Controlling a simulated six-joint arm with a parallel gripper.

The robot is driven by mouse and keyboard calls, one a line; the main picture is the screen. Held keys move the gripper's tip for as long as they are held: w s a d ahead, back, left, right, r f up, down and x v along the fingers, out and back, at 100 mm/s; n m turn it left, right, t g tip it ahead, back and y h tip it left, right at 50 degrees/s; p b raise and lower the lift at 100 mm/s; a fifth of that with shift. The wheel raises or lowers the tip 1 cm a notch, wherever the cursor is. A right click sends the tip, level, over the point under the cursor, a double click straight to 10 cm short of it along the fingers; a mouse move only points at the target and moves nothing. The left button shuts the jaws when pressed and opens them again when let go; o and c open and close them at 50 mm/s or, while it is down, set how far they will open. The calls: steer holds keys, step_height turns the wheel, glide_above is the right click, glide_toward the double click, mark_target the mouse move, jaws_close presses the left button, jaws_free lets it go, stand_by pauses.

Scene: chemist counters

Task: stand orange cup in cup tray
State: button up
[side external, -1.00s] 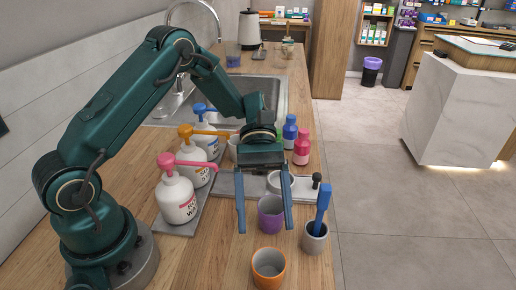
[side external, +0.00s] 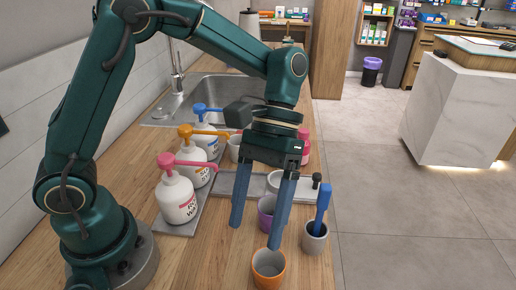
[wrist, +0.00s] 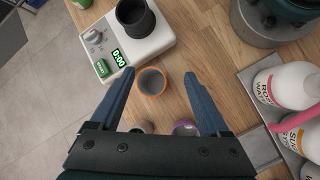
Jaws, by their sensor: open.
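The orange cup (side external: 268,270), grey inside with an orange rim, stands upright on the wooden counter at the front of the side view. It also shows in the wrist view (wrist: 151,82), between the fingertips in the picture. My gripper (side external: 255,235) is open and empty, its fingers pointing down. In the side view its right fingertip appears just above the cup's far rim; contact is not clear. Beyond the purple cup lies a flat grey slab (side external: 226,184), partly hidden by my fingers; I cannot tell whether this is the cup tray.
A purple cup (side external: 266,212) and a grey cup (side external: 314,240) holding a blue tool stand close behind the orange cup. Pump bottles (side external: 178,200) line the left. Counter left of the orange cup is clear.

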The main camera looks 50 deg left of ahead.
mark_target(269, 263)
steer(key=m, duration=0.1)
steer(key=m+t+y, duration=0.1)
steer(key=m, duration=0.1)
steer(key=shift+s+d+y, duration=0.2)
steer(key=shift+d+y, duration=0.1)
steer(key=shift+d, duration=0.05)
steer(key=shift+w+d+f+m+t+y, duration=0.1)
steer(key=shift+d+f+m+t+y, duration=0.25)
steer(key=shift+f+m+t, duration=0.75)
steer(key=shift+w+d+f+m+t+y, duration=0.1)
steer(key=shift+d+f+m+t+y, duration=0.25)
steer(key=shift+f+m, duration=1.35)
steer(key=shift+w+d+f+m+t+y, duration=0.15)
steer(key=shift+d+f+m+t, duration=0.3)
steer(key=shift+f+m+t, duration=0.75)
steer(key=shift+s+f+g, duration=0.1)
steer(key=shift+f+g, duration=0.05)
steer(key=shift+g, duration=0.1)
steer(key=c, duration=1.2)
steer(key=shift+c, duration=0.2)
